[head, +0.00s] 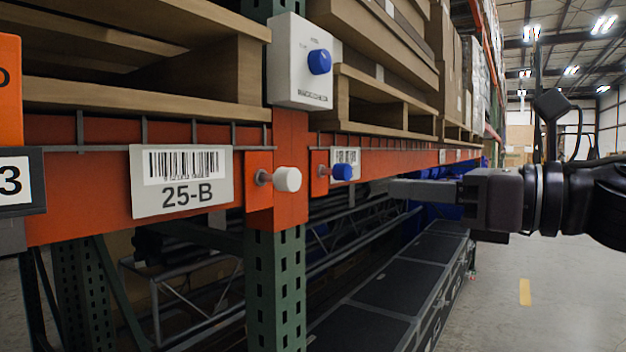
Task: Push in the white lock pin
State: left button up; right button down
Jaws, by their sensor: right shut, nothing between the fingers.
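The white lock pin (287,179) sticks out from an orange plate on the rack beam, left of the green upright's centre line. Its round white head stands clear of the plate on a short grey shaft. A blue lock pin (342,172) sticks out of a similar plate just to its right. My right gripper (392,188) comes in from the right with its fingers shut and empty. In the picture its tips are to the right of both pins, apart from them. My left gripper is not in view.
A white box with a blue knob (319,62) is mounted above the pins. A 25-B label (181,181) is on the orange beam (80,215). Loaded pallets sit above, dark cases (390,285) below. The aisle floor at right is open.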

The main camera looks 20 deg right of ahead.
aim_at(295, 181)
jog(key=p+x, duration=1.2)
jog(key=shift+w+a+r, duration=0.15)
jog(key=shift+w+r, duration=0.05)
jog(key=shift+w, duration=0.15)
jog(key=shift+w+a+f+p, duration=0.25)
jog(key=shift+w+a+p, duration=0.1)
jog(key=shift+w+p, duration=0.1)
jog(key=shift+w+a+r, duration=0.15)
jog(key=x, duration=0.3)
jog(key=shift+w, duration=0.2)
jog(key=shift+s, duration=0.1)
